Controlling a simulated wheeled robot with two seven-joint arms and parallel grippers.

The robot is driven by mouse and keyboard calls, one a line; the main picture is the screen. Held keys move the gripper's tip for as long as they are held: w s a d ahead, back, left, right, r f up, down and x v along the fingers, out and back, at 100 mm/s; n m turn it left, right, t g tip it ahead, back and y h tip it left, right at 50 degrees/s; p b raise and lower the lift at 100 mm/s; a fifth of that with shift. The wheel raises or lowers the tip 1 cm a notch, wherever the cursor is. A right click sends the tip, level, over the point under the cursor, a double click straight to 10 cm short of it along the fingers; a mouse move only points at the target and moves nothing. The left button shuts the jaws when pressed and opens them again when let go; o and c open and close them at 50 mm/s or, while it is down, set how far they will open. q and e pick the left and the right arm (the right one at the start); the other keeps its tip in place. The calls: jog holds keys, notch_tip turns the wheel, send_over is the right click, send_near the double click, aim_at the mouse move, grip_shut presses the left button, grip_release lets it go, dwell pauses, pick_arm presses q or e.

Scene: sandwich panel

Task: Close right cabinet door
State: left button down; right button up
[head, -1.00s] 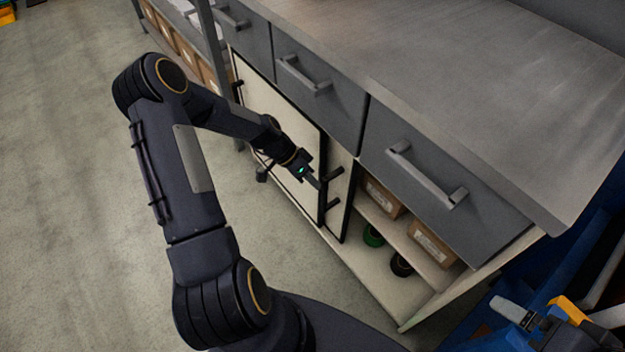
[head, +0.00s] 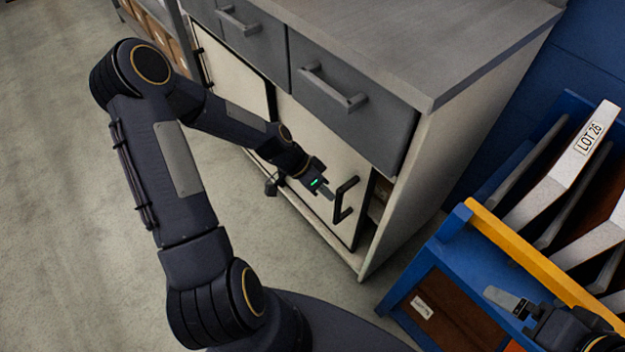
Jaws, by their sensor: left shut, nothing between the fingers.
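The right cabinet door (head: 318,150) is a cream panel with dark edging in the lower front of the grey cabinet. It covers most of the right opening. A narrow dark gap (head: 378,200) remains at its right edge, with a bit of a box inside. The door has a black bar handle (head: 345,200) near that edge. My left gripper (head: 328,192) is shut and empty, just left of the handle; I cannot tell whether it touches it. My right gripper (head: 515,303) is partly in view at the lower right, over the blue rack; its jaw state is unclear.
Grey drawers with bar handles (head: 335,88) sit above the doors, under a grey worktop (head: 400,35). The left cabinet door (head: 235,75) is beside the right one. A blue rack (head: 450,265) with a yellow rail and upright panels stands at the right. Floor at left is clear.

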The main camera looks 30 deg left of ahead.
pick_arm(q)
jog(key=s+d+b, duration=0.1)
jog(key=s+d, duration=0.2)
jog(key=d, duration=0.3)
jog(key=shift+d, duration=0.35)
jog(key=shift+d, duration=0.1)
